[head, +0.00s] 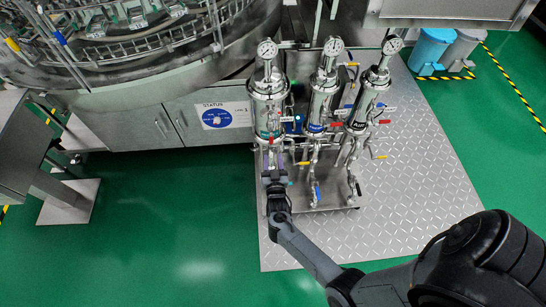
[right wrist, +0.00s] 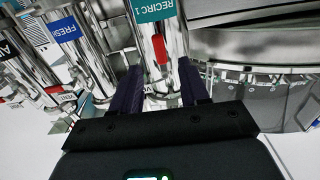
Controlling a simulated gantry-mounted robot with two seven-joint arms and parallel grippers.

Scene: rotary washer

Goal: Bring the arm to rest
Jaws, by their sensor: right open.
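My right arm comes in from the lower right of the head view and is stretched out over the metal plate. My right gripper (head: 273,160) is at the lower part of the left steel filter housing (head: 268,105). In the right wrist view the gripper (right wrist: 158,88) is open, with one dark finger on each side of the housing's lower end. That housing carries a teal "RECIRC 1" label (right wrist: 154,9) and a red tag or handle (right wrist: 160,50). I cannot tell whether the fingers touch anything. My left gripper is not in view.
Two more housings (head: 322,95) (head: 370,95) with gauges, valves and coloured handles stand close on the right. The round washer (head: 150,75) is behind left. The tread plate (head: 400,205) is clear on the right. Blue and grey bins (head: 430,50) stand far right.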

